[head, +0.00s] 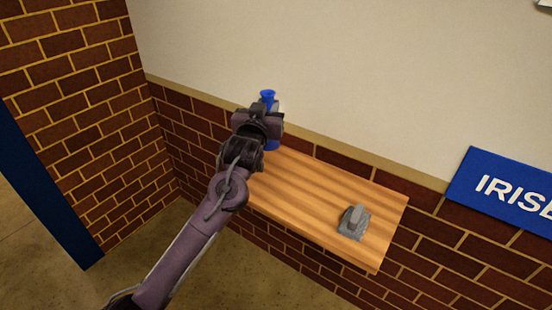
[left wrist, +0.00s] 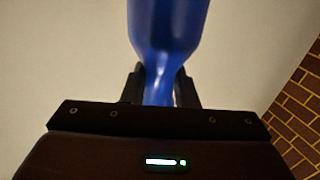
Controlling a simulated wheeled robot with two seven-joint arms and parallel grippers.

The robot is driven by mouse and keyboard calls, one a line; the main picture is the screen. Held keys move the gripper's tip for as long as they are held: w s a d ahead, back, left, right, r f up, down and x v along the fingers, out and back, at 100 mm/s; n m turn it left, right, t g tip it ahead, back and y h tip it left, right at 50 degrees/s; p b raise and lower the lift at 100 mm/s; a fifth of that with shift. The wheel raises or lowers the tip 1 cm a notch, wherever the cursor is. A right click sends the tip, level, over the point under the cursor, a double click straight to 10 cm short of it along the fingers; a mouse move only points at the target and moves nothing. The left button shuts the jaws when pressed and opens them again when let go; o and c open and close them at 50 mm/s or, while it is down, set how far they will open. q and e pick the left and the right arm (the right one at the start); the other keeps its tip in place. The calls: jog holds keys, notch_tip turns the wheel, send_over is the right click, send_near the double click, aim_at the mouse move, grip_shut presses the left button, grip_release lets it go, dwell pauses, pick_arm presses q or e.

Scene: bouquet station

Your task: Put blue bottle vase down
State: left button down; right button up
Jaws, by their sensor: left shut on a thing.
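The blue bottle vase (head: 268,95) shows in the head view above and behind my left gripper, its flared mouth upward. A little of its lower blue body shows below the gripper, over the left end of the wooden shelf (head: 325,193). In the left wrist view the vase (left wrist: 168,28) narrows to a neck between the two fingers. My left gripper (left wrist: 162,88) is shut on that neck. In the head view my left gripper (head: 262,112) hides most of the vase, so I cannot tell whether its base touches the shelf. My right gripper is not in view.
A grey object (head: 354,222) sits near the right end of the shelf. The middle of the shelf is clear. A brick and plaster wall stands behind it, and a brick wall (head: 75,90) stands at the left. A blue sign (head: 505,193) hangs at the right.

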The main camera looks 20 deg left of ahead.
aim_at(268, 150)
pick_arm(q)
notch_tip(268, 150, down, 9)
jog(key=shift+f, duration=2.25)
jog(key=c, duration=1.2)
grip_release()
jog(key=shift+o, duration=0.4)
jog(key=s, duration=1.2)
jog(key=shift+d, duration=0.25)
